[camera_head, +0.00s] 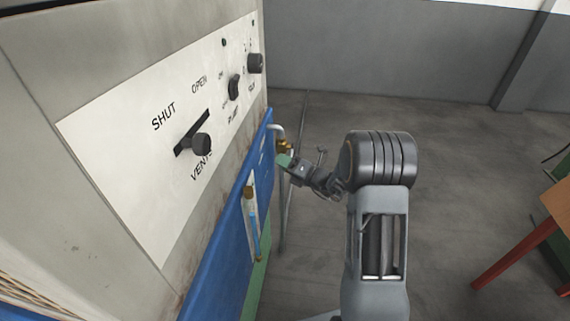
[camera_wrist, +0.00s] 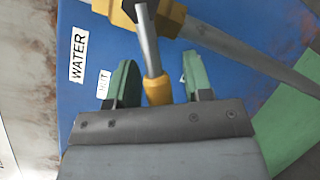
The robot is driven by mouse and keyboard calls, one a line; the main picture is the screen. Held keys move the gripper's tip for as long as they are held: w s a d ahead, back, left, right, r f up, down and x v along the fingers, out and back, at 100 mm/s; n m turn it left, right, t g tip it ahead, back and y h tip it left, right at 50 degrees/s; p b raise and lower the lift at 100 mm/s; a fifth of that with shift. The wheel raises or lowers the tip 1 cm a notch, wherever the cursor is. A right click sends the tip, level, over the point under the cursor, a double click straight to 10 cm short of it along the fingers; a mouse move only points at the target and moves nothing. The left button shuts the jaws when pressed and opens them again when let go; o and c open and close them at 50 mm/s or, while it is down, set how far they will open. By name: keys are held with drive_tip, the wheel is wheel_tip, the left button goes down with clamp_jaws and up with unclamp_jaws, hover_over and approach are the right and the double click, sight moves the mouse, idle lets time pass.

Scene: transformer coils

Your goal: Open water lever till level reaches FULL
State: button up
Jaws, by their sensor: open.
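The water lever (camera_wrist: 149,45) is a grey rod with a yellow-orange end, coming off a brass valve (camera_wrist: 122,12) on the blue panel. In the wrist view its coloured end lies between the two green fingers of my gripper (camera_wrist: 160,62). The fingers are open, with a gap on each side of the lever. In the head view my gripper (camera_head: 284,161) is at the panel's edge, just below the brass valve (camera_head: 286,146). A gauge tube (camera_head: 254,222) with blue in it stands on the panel. Its level marks are too small to read.
A white WATER label (camera_wrist: 78,55) and a partly hidden label (camera_wrist: 104,86) are left of the lever. A pipe (camera_wrist: 250,50) runs right from the valve. Above the blue panel, a white plate (camera_head: 130,150) carries black knobs. Open floor (camera_head: 460,150) lies to the right.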

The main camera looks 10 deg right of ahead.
drive_tip(key=p+v, duration=0.2)
drive_tip(key=v, duration=1.1)
drive_tip(key=shift+s+d, duration=0.2)
drive_tip(key=shift+s, duration=0.15)
drive_tip(key=shift+f, duration=0.1)
drive_tip(key=shift+c, duration=0.3)
